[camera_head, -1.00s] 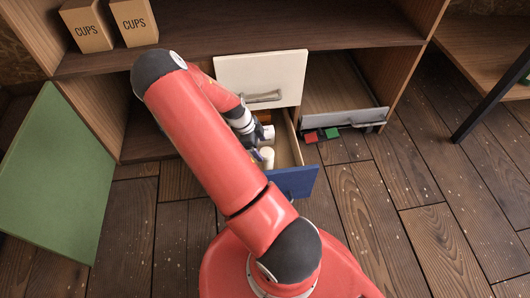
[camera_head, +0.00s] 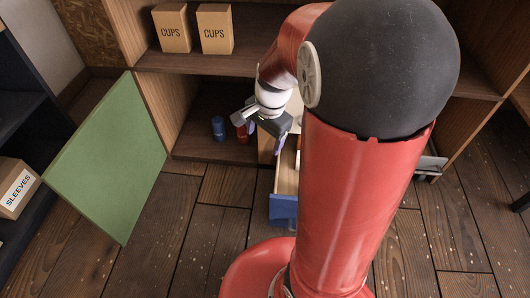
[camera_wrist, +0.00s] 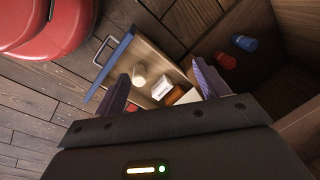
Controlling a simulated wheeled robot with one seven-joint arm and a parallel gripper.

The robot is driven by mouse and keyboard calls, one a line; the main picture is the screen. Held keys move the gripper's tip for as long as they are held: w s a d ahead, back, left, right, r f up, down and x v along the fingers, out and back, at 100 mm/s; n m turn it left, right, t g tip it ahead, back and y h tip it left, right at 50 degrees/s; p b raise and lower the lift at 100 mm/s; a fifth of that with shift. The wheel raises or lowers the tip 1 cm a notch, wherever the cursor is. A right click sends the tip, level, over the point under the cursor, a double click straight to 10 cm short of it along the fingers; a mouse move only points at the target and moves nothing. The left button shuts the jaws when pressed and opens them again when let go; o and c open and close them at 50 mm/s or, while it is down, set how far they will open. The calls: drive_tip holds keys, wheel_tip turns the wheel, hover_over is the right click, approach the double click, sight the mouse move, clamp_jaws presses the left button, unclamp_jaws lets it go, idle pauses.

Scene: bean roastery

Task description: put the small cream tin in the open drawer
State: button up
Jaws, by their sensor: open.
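The small cream tin (camera_wrist: 138,78) stands upright inside the open drawer (camera_wrist: 152,52), near its blue front (camera_wrist: 109,68), in the wrist view. In the head view the drawer's blue front (camera_head: 283,210) shows, but my arm hides most of the inside and the tin. My gripper (camera_head: 265,137) is up at the drawer's left side, at the cabinet opening. In the wrist view its two purple fingers (camera_wrist: 163,87) are spread apart with nothing between them, above and clear of the tin.
The drawer also holds a white box (camera_wrist: 162,87) and an orange-brown item (camera_wrist: 174,95). A blue tin (camera_head: 218,128) and a red tin (camera_head: 242,133) stand in the compartment left of it. A green door (camera_head: 110,160) hangs open at left. Two CUPS boxes (camera_head: 172,28) stand above.

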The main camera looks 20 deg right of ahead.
drive_tip(key=s+a+r+n+t, duration=0.2)
drive_tip(key=s+a+r+n, duration=0.1)
drive_tip(key=s+r+n, duration=0.3)
drive_tip(key=s+a+r+n+t, duration=0.2)
drive_tip(key=s+a+r+n, duration=0.1)
drive_tip(key=s+r+n, duration=0.3)
drive_tip(key=shift+s+a+n+h, duration=0.25)
drive_tip(key=shift+s+n+h, duration=0.25)
drive_tip(key=shift+s, duration=0.7)
drive_tip(key=shift+r, duration=0.15)
wheel_tip(320, 180, up, 5)
drive_tip(key=p, duration=0.5)
